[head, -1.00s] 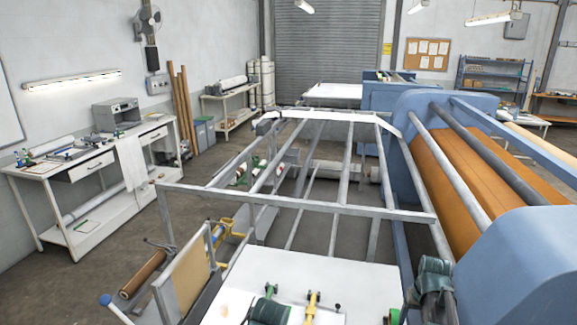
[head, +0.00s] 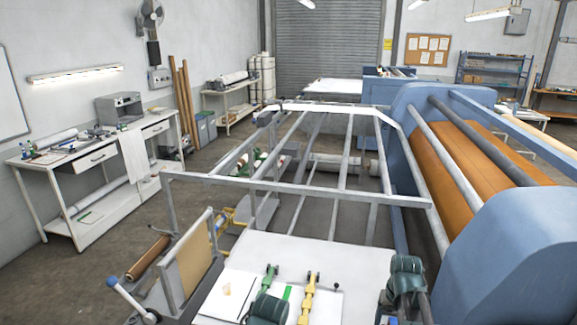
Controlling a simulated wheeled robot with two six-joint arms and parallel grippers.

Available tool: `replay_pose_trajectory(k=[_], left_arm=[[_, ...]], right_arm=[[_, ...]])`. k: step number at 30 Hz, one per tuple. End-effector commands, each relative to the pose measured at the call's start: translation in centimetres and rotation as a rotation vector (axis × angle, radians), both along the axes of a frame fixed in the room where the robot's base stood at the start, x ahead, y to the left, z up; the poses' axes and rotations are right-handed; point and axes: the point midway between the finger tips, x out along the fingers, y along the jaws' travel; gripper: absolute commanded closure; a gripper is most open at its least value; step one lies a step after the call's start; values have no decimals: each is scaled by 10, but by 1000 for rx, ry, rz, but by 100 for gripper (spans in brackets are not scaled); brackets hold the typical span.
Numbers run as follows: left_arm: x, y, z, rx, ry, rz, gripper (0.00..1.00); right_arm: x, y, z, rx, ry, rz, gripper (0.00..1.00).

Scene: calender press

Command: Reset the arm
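The task's arm cannot be singled out with certainty. A lever with a blue knob (head: 113,282) stands tilted at the lower left, beside a framed tan panel (head: 194,262).
A grey metal frame (head: 300,189) spans the middle. The blue press (head: 510,265) with its orange roller (head: 468,165) fills the right. A white workbench (head: 88,160) stands along the left wall. Bare floor (head: 85,265) lies between bench and frame.

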Motion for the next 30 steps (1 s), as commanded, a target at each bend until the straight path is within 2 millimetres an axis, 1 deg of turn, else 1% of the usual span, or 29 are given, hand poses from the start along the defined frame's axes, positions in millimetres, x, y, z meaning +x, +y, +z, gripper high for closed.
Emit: replay_pose_trajectory(k=[1,5,8,9,11,12,15,16,18,21,25,30], left_arm=[[0,0,-10,0,0,-1,50],[0,0,-25,1,0,-2,50],[0,0,-41,1,0,-3,50],[0,0,-48,1,0,-4,50],[0,0,-61,1,0,-5,50],[0,0,-70,1,0,-6,50],[1,0,-86,1,-1,-8,50],[0,0,-90,1,-1,-8,50],[0,0,-97,1,-1,-9,50],[1,0,-103,1,0,-10,50],[1,0,-105,1,0,-10,50],[1,0,-104,1,0,-10,50]], right_arm=[[-5,16,-10,-2,6,25,31],[-18,53,-26,-10,27,86,31],[-34,88,-41,-20,45,148,31],[-42,105,-49,-25,54,176,31],[-57,131,-62,-34,70,226,31],[-69,148,-70,-42,80,263,31],[-95,182,-86,-61,101,337,31],[-102,189,-90,-66,106,355,31],[-116,204,-97,-77,118,392,31],[-129,217,-103,-89,126,428,31],[-137,225,-105,-96,132,447,31],[-137,225,-104,-97,134,449,31]])
